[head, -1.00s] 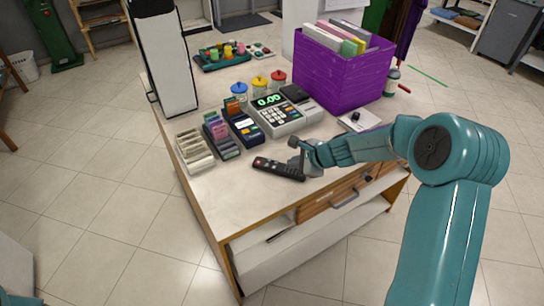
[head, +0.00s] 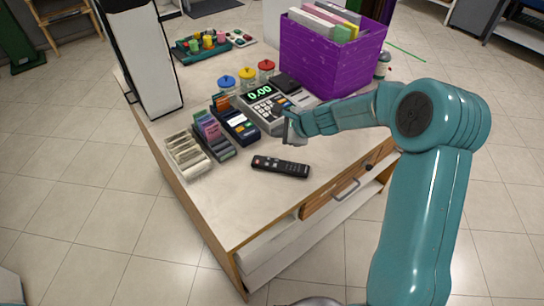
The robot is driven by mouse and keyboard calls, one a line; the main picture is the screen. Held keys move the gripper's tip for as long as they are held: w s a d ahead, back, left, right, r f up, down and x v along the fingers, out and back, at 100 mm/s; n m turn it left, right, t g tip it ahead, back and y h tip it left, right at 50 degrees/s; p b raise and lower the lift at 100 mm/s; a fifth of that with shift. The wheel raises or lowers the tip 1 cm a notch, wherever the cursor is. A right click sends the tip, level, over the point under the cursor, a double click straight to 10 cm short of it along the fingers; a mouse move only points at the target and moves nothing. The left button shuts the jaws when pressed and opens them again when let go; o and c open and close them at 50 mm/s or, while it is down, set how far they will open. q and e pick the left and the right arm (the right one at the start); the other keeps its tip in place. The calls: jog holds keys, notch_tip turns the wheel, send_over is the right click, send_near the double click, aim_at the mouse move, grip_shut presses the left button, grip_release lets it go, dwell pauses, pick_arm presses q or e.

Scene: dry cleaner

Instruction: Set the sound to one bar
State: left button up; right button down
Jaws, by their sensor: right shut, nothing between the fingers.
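A black remote control (head: 281,166) with small buttons and a red one at its left end lies flat on the pale counter top. My right gripper (head: 285,122) is shut and empty. In the picture it shows just above the remote, in front of the cash register, apart from the remote. No sound bars or screen showing a sound level can be made out. My left gripper is not in view.
The cash register (head: 262,94) reads 0.00. A card terminal (head: 237,126), card racks (head: 187,154), colored-lid jars (head: 247,77) and a purple crate (head: 318,62) of folders crowd the counter (head: 225,205). Its front left part is clear. A drawer handle (head: 346,190) sticks out in front.

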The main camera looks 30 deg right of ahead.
dwell(0.4)
jog(key=b, duration=0.8)
send_over(277, 160)
jog(key=f, duration=0.8)
jog(key=shift+s, duration=0.35)
jog(key=shift+f, duration=0.4)
jog(key=shift+b, duration=0.3)
jog(key=shift+f+b, duration=0.4)
jog(key=shift+f, duration=0.05)
